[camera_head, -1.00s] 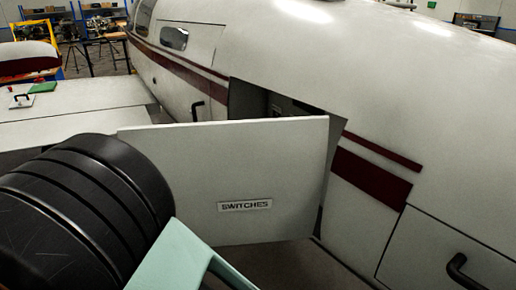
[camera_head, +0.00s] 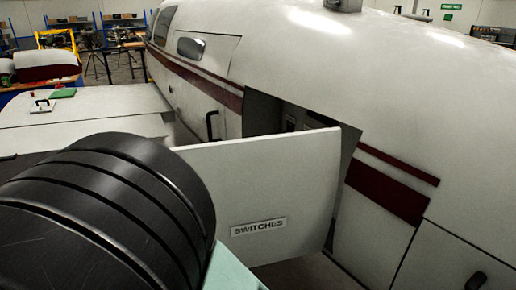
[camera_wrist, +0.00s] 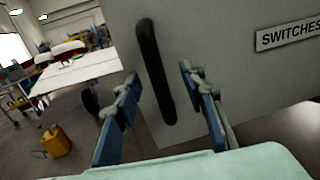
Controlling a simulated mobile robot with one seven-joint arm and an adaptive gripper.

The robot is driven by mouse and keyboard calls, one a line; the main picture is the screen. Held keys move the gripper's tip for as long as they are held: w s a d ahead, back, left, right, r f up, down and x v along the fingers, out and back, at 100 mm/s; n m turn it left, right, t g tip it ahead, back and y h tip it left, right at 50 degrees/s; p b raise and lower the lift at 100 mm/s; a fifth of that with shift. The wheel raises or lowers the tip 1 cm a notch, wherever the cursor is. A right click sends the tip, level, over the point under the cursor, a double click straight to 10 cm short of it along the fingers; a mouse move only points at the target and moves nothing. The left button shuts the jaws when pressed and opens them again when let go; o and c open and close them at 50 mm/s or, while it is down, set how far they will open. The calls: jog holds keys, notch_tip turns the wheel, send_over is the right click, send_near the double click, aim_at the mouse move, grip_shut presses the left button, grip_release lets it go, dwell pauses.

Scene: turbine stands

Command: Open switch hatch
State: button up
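The switch hatch (camera_head: 265,190) is a white panel labelled SWITCHES. In the head view it stands swung out from the fuselage, with the opening (camera_head: 262,115) partly visible behind it. In the wrist view the hatch (camera_wrist: 235,75) fills the upper right, with its label (camera_wrist: 290,32) at the right edge. Its black bar handle (camera_wrist: 154,70) runs upright on the panel. My gripper (camera_wrist: 159,74) is open, with one blue-padded finger on each side of the handle's lower part and gaps between. Whether the handle lies fully between the fingertips cannot be told. My arm hides the gripper in the head view.
The white aircraft fuselage (camera_head: 420,90) with dark red stripes runs along the right. A wing (camera_head: 85,115) extends at left, carrying a small white plate with a handle (camera_head: 42,106) and a green item (camera_head: 62,93). A yellow container (camera_wrist: 56,141) stands on the floor.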

jog(key=shift+s, duration=0.1)
jog(key=s, duration=0.7)
jog(key=shift+d+b, duration=0.2)
jog(key=shift+b, duration=0.2)
jog(key=shift+w, duration=0.1)
